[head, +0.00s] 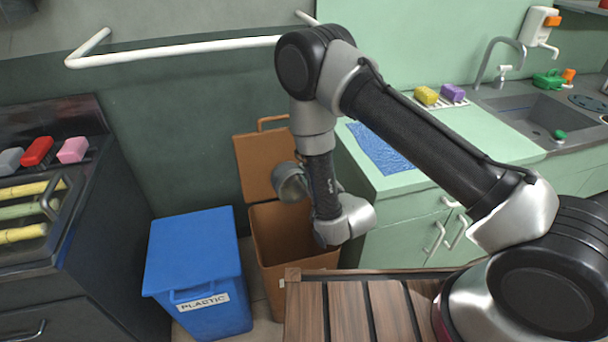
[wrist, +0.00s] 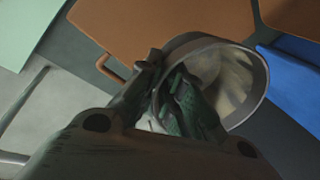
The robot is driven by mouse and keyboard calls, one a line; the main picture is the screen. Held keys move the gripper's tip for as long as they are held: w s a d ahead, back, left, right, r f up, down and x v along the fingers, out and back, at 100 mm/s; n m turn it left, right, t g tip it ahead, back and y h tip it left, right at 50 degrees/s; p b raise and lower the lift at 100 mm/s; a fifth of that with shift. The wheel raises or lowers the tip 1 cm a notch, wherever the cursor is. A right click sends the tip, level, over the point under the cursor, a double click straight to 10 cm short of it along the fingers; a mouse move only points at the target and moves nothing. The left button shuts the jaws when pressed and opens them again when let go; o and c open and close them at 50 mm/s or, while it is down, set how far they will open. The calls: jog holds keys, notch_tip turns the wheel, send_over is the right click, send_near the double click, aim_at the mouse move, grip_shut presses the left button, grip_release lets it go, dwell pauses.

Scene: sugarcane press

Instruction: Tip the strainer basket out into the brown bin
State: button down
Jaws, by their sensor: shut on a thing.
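The strainer basket is a grey metal cup (head: 292,183) just left of my wrist in the head view, tilted and above the back of the brown bin (head: 285,236). The bin stands open, its brown lid (head: 262,160) raised against the wall. In the wrist view my gripper (wrist: 168,92) is shut on the basket at its side, and the round rim (wrist: 262,88) shows. Pale and dark green patches show inside the basket; I cannot tell whether they are contents. My gripper's fingers are mostly hidden behind my wrist in the head view.
A blue bin (head: 200,262) labelled PLASTIC stands close left of the brown bin. A green counter (head: 440,150) with a blue cloth (head: 380,150) is at the right. A slatted wooden top (head: 345,312) is in front. A white rail (head: 180,50) runs along the wall.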

aim_at(290, 182)
jog(key=g, duration=0.1)
jog(key=w+r+g+h, duration=0.1)
jog(key=g, duration=0.1)
jog(key=shift+a+h, duration=0.25)
jog(key=shift+h, duration=0.05)
jog(key=g+h, duration=0.1)
jog(key=g, duration=0.1)
jog(key=w+g+h, duration=0.1)
jog(key=g, duration=0.1)
jog(key=shift+w+a, duration=0.2)
jog(key=shift+a, duration=0.15)
jog(key=g, duration=0.1)
jog(key=g+h, duration=0.1)
jog(key=w+g+h, duration=0.1)
jog(key=shift+w+a+f+g, duration=0.1)
jog(key=shift+a+f+g, duration=0.15)
jog(key=shift+a+g, duration=0.15)
jog(key=g, duration=0.1)
jog(key=g+h, duration=0.1)
jog(key=f+g+h, duration=0.1)
jog(key=g, duration=0.1)
jog(key=shift+w+a+m, duration=0.15)
jog(key=shift+w+m, duration=0.15)
jog(key=shift+w, duration=0.1)
jog(key=shift+s, duration=0.1)
